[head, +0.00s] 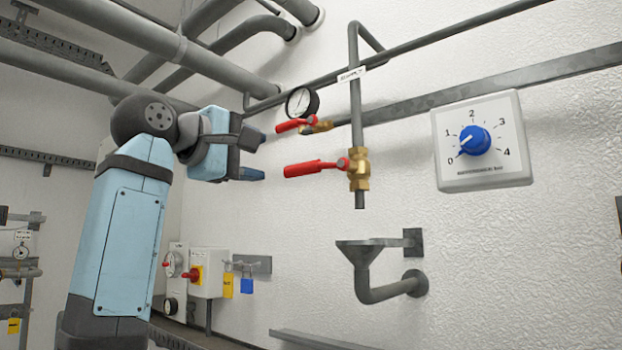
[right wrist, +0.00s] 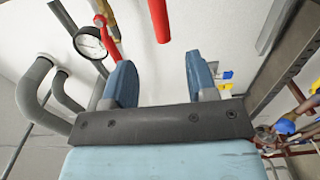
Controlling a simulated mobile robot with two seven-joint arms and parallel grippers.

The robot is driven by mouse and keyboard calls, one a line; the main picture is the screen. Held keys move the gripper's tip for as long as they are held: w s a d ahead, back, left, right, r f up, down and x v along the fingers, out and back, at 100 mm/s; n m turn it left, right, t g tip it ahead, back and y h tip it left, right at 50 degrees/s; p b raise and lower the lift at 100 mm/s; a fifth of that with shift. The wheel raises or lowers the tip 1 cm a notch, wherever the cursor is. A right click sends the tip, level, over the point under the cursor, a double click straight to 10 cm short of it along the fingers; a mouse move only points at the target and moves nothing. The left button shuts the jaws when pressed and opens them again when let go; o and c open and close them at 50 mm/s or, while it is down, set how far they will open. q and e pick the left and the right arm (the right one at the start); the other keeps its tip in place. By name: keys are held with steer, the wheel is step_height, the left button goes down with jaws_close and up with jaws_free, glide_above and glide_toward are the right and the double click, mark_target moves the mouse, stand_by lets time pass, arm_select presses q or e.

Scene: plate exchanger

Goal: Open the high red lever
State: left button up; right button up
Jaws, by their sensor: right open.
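The high red lever (head: 296,124) sits on a small brass valve beside the pressure gauge and points left. A second red lever (head: 312,168) sits lower on a brass valve (head: 359,168) on the vertical pipe and also points left. My right gripper (head: 258,156) is open and empty, left of both levers, with its fingertips pointing right. In the right wrist view, the lower lever (right wrist: 158,20) lies ahead of the gap between the fingers. The high lever (right wrist: 106,32) shows beyond the left finger there. My left gripper is not in view.
A round pressure gauge (head: 302,102) is just above the high lever. A grey funnel drain (head: 366,254) is below the lower valve. A white box with a blue knob (head: 474,140) is to the right. Thick pipes (head: 215,45) run overhead near my arm.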

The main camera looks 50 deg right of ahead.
mark_target(297, 169)
steer(key=d, duration=0.4)
steer(key=w+d+p, duration=0.1)
steer(key=d, duration=0.8)
steer(key=shift+w+d, duration=0.15)
steer(key=shift+d, duration=0.1)
steer(key=shift+c, duration=0.2)
jaws_close()
